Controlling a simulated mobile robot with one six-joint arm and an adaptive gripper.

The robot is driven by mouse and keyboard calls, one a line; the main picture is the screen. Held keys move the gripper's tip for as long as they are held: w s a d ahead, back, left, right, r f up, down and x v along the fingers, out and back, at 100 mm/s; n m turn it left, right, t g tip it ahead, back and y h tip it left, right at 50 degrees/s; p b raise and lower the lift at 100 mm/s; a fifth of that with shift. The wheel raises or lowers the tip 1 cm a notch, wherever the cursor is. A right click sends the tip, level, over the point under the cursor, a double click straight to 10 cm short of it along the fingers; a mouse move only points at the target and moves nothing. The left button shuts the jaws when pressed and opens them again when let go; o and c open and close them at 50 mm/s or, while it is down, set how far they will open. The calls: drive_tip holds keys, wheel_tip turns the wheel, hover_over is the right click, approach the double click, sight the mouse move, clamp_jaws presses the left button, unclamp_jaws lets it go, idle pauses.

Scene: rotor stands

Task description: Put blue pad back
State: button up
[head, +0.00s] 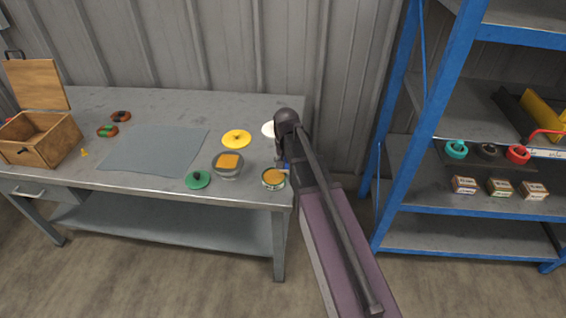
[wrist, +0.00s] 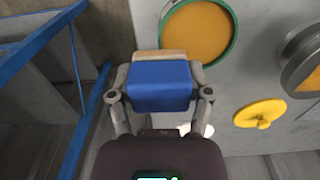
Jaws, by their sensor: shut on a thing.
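The blue pad (wrist: 160,85) sits between the two fingers of my gripper (wrist: 160,88) in the wrist view, with a tan strip along its far edge. My gripper is shut on it. In the head view my gripper (head: 283,163) is over the right end of the workbench, mostly hidden by my arm, and only a small bit of blue (head: 287,167) shows there. A round tin with an orange top (head: 273,178) stands just below it, and the same tin (wrist: 197,32) shows beyond the pad in the wrist view.
A blue-framed shelf (head: 400,150) stands right, beyond a gap.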

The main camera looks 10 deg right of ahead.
drive_tip(key=shift+s+d+f, duration=0.3)
drive_tip(key=shift+s+d, duration=0.15)
drive_tip(key=shift+s, duration=0.05)
drive_tip(key=shift+s+d+f, duration=0.3)
drive_tip(key=shift+s+d, duration=0.15)
drive_tip(key=shift+s, duration=0.05)
drive_tip(key=w, duration=0.5)
drive_tip(key=w+f+b, duration=0.1)
drive_tip(key=w, duration=0.8)
drive_tip(key=shift+w+f+b, duration=0.2)
drive_tip(key=shift+w+b, duration=0.2)
drive_tip(key=shift+w, duration=0.45)
drive_tip(key=shift+w+f, duration=0.2)
drive_tip(key=shift+w, duration=0.1)
drive_tip(key=shift+s+f+b, duration=0.1)
drive_tip(key=shift+f+b, duration=1.5)
drive_tip(key=shift+b, duration=0.25)
drive_tip(key=shift+f, duration=0.15)
